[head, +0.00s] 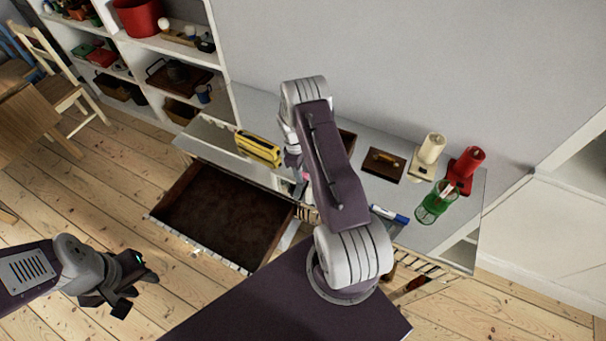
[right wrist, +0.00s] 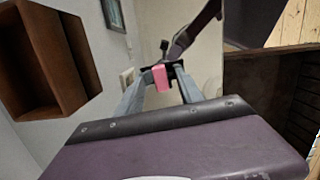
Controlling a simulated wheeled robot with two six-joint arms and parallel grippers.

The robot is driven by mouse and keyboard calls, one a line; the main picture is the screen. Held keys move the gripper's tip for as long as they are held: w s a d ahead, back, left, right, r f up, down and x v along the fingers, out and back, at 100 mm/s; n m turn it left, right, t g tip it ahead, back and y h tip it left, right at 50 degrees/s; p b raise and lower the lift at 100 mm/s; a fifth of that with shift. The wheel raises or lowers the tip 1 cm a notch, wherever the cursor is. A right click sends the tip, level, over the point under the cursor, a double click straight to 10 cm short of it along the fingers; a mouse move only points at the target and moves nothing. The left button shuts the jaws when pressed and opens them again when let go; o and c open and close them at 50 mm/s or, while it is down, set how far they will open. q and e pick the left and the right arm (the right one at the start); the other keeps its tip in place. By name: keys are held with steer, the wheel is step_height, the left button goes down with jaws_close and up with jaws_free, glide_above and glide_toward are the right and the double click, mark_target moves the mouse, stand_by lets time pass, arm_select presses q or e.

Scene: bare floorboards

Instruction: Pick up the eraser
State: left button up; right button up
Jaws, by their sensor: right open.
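The pink eraser (right wrist: 160,77) lies on the pale glossy desktop, between the fingertips of my right gripper (right wrist: 163,74) in the right wrist view. The fingers are open around it; I cannot tell whether they touch it. In the head view only a small pink patch of the eraser (head: 306,176) shows beside my right arm, which hides most of that gripper. My left gripper (head: 128,290) is empty and open over the floor at the lower left, far from the eraser.
An open, empty drawer (head: 215,215) juts out in front of the desk. A yellow object (head: 258,147) is left of my right arm. A brown box (right wrist: 45,60) stands near the right gripper. A green cup (head: 435,203), red dispenser (head: 465,168) and blue marker (head: 388,215) are to the right.

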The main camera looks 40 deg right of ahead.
jaws_close()
